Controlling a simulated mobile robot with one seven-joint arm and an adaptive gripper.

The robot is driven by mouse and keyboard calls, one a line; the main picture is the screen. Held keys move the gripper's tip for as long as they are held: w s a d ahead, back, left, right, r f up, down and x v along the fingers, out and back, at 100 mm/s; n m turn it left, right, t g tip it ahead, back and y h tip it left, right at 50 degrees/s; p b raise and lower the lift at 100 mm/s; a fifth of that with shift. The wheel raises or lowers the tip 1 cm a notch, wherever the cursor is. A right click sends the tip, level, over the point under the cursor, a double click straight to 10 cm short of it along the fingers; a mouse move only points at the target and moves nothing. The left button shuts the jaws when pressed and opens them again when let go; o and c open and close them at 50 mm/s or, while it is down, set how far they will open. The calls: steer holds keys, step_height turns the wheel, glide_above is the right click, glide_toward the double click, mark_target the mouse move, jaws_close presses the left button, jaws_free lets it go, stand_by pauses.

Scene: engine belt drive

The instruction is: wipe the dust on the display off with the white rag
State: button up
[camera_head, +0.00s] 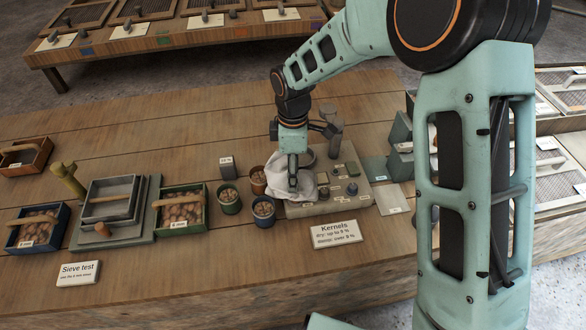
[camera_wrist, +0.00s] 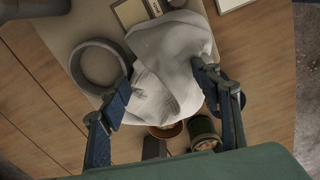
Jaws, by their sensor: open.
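The white rag (camera_head: 281,186) is a crumpled cloth at the left end of a grey panel (camera_head: 300,211) on the wooden table. My gripper (camera_head: 293,182) points down over the rag. In the wrist view the rag (camera_wrist: 168,60) lies between the two spread fingers of my gripper (camera_wrist: 163,80). The fingers are apart, and I cannot tell whether they touch the cloth. A small framed rectangle on the panel (camera_wrist: 129,12) may be the display; its dust is too small to tell.
A grey ring (camera_wrist: 97,64) stands beside the rag. Cups (camera_head: 264,207) stand left of the panel, close to the rag. A "Kernels" sign (camera_head: 336,233) lies in front. Trays of nuts (camera_head: 181,210) and a sieve stand (camera_head: 108,201) are further left.

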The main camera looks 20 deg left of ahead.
steer(key=shift+f+b, duration=0.4)
steer(key=shift+f, duration=0.15)
steer(key=shift+r, duration=0.1)
steer(key=shift+c, duration=0.7)
steer(key=shift+s, duration=0.15)
steer(key=c, duration=0.8)
jaws_close()
steer(key=shift+f, duration=0.4)
steer(key=shift+w+r+p, duration=0.25)
steer(key=shift+p, duration=0.5)
